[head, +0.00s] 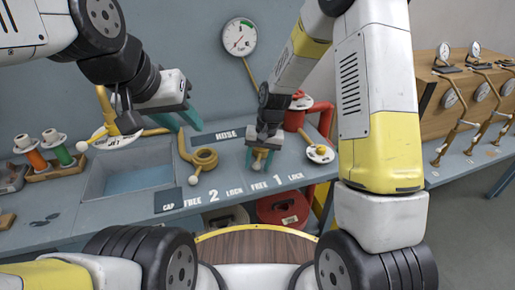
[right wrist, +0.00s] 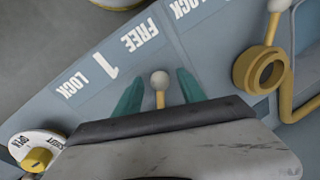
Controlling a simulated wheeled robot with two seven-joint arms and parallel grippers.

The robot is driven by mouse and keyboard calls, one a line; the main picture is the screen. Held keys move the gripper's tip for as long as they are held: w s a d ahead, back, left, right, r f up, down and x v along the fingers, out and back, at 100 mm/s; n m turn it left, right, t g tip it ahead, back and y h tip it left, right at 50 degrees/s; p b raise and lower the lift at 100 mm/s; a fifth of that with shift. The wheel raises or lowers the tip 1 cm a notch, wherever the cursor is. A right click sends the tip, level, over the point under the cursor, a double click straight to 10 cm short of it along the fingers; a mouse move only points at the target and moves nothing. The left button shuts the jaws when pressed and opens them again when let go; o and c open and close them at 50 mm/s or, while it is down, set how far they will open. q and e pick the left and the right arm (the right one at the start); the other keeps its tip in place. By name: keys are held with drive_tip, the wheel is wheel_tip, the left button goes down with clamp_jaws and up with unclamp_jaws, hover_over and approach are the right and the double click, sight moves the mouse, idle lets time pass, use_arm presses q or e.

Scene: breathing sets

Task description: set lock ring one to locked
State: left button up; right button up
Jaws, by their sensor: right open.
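Lock ring one is mostly hidden under my right gripper (head: 262,158) in the head view, above the printed label "FREE 1 LOCK" (head: 276,182). In the right wrist view its yellow lever ends in a white ball (right wrist: 160,78). The ball stands between the two spread teal fingers of my right gripper (right wrist: 158,92), with gaps on both sides, and lies nearer the word FREE than LOCK. My left gripper (head: 188,123) is open and empty, above the bench behind the sunken basin.
Yellow lock ring two (head: 205,156), with its own ball lever, stands left of ring one and also shows in the right wrist view (right wrist: 262,70). A round open/shut dial (head: 320,153) and red pipe (head: 295,116) are close on the right. A basin (head: 130,182) lies left.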

drive_tip(key=shift+c, duration=0.5)
clamp_jaws()
idle(0.8)
